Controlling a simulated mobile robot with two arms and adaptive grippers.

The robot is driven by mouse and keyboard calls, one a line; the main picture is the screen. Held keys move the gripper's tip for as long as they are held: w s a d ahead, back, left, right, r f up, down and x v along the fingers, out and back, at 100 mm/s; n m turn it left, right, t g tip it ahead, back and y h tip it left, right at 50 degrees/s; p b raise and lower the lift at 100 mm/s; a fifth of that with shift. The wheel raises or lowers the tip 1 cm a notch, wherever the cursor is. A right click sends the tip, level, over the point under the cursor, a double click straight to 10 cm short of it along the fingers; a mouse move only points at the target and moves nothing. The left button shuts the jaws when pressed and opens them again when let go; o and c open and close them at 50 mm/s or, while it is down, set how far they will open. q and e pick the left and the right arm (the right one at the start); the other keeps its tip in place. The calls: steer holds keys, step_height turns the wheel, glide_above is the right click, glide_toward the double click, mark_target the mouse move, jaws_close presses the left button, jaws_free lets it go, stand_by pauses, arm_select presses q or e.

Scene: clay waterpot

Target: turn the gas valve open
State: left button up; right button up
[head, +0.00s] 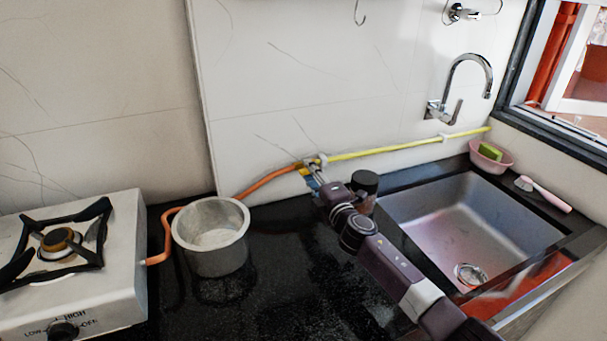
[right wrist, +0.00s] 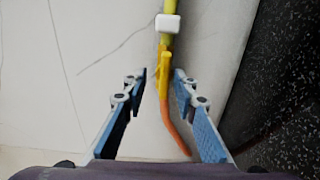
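The yellow gas valve (right wrist: 163,68) shows in the right wrist view, where the yellow pipe meets the orange hose (right wrist: 175,130). In the head view the valve (head: 304,170) is small and partly hidden by my right gripper (head: 314,174). My right gripper (right wrist: 160,75) is open, its two blue-padded fingers on either side of the valve, with visible gaps in the picture. I cannot tell how deep the valve sits between the fingertips. The valve handle looks roughly in line with the pipe. My left gripper is not in view.
The yellow pipe (head: 410,145) runs along the wall toward the window. The orange hose leads to the stove (head: 125,270), passing behind a metal pot (head: 212,255). A dark cylinder (head: 364,182) stands beside my right arm.

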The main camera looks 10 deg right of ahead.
steer(key=shift+f, duration=0.1)
steer(key=s+d, duration=0.2)
steer(key=s, duration=1)
steer(key=shift+d+r, duration=0.1)
steer(key=shift+r, duration=0.15)
